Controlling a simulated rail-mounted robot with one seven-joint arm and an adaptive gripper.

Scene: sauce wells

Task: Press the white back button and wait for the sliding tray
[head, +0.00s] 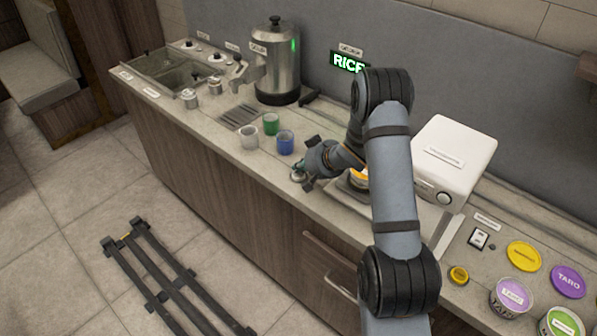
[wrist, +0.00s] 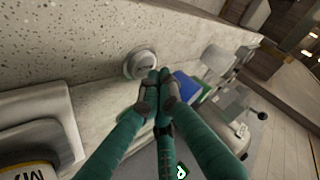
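A round pale button (wrist: 140,63) stands on the counter in the wrist view, with small lettering I cannot read. In the head view a small round piece at the counter's front edge, by my gripper (head: 304,180), appears to be this button. In the wrist view my gripper (wrist: 160,84) has its fingertips together, empty, right beside the button; whether they touch it I cannot tell. A flat tray (head: 349,194) sits right of my gripper, in front of the white machine (head: 453,160), partly hidden by my arm. The tray's edge also shows at left in the wrist view (wrist: 68,122).
White, green (head: 271,124) and blue (head: 286,143) cups stand left of my gripper. A steel urn (head: 276,65) and sauce wells (head: 168,80) are farther left. Lidded tubs, including a TARO one (head: 568,281), are at right. A yellow-labelled container (wrist: 28,170) shows by the tray.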

